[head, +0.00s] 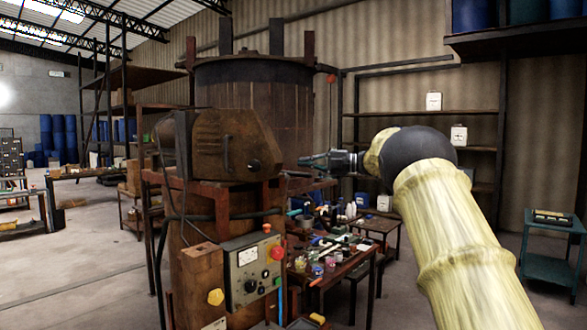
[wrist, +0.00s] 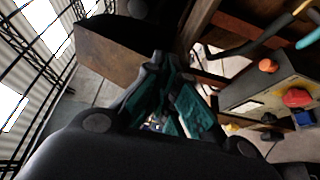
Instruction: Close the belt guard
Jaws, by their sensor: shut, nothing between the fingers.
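The belt guard looks to be the rusty brown hood (head: 222,140) on top of the machine frame in the head view, with a dark upright handle and a round black knob on its face. I cannot tell how far it stands open. My gripper (head: 304,161) is shut and empty, pointing left just right of the hood, with a small gap in the picture. In the wrist view my gripper (wrist: 166,62) shows closed fingers with teal pads. A brown rusty panel (wrist: 118,52), probably part of the guard, is beyond the fingertips to the left.
A control box (head: 252,270) with a red button hangs below the hood, and also shows in the wrist view (wrist: 270,105). A large vat (head: 255,100) stands behind. Open floor lies at left.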

